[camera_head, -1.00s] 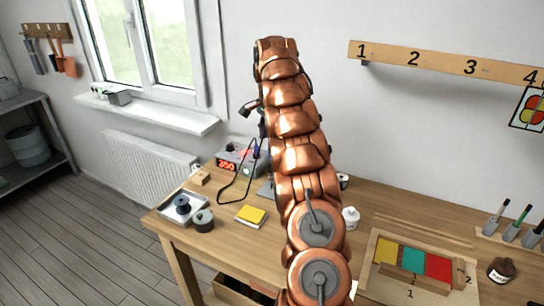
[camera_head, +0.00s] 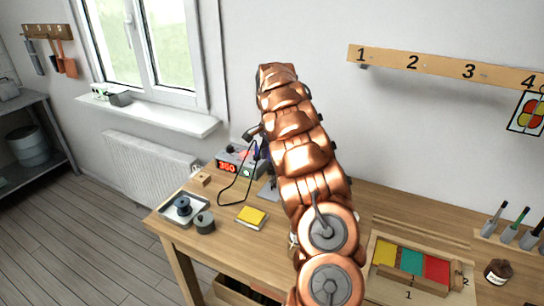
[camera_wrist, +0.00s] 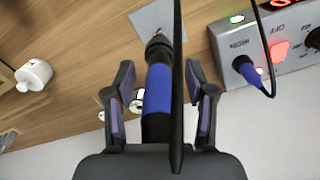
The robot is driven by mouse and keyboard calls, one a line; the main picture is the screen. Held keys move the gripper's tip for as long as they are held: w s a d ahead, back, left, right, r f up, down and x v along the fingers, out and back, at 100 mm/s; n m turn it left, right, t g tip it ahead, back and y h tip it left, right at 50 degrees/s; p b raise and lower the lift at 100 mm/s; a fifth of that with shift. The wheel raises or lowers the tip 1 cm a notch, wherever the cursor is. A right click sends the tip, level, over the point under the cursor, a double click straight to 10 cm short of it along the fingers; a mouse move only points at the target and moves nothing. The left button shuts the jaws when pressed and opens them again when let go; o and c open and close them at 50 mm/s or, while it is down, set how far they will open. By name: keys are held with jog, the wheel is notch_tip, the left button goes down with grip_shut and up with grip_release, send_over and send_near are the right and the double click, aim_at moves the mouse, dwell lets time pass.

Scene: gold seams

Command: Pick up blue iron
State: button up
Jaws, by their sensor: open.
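The blue iron (camera_wrist: 158,88) has a blue grip with dark ends. In the wrist view it stands lengthwise between the two fingers of my gripper (camera_wrist: 158,85). The fingers are open, one on each side of the grip, with a visible gap to each. A dark cable crosses in front of the iron's right side. In the head view my copper arm hides most of the iron, and only a dark part of my gripper (camera_head: 252,132) shows beside the arm, above the grey station.
The grey station (camera_head: 230,160) with a red 350 display stands close by; it also shows in the wrist view (camera_wrist: 222,42). A black cable loops from it. A yellow sponge (camera_head: 252,217), a tray (camera_head: 170,213) and a white jar (camera_wrist: 34,73) are near.

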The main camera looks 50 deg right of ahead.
jog(key=shift+f, duration=0.1)
grip_shut()
dwell(0.4)
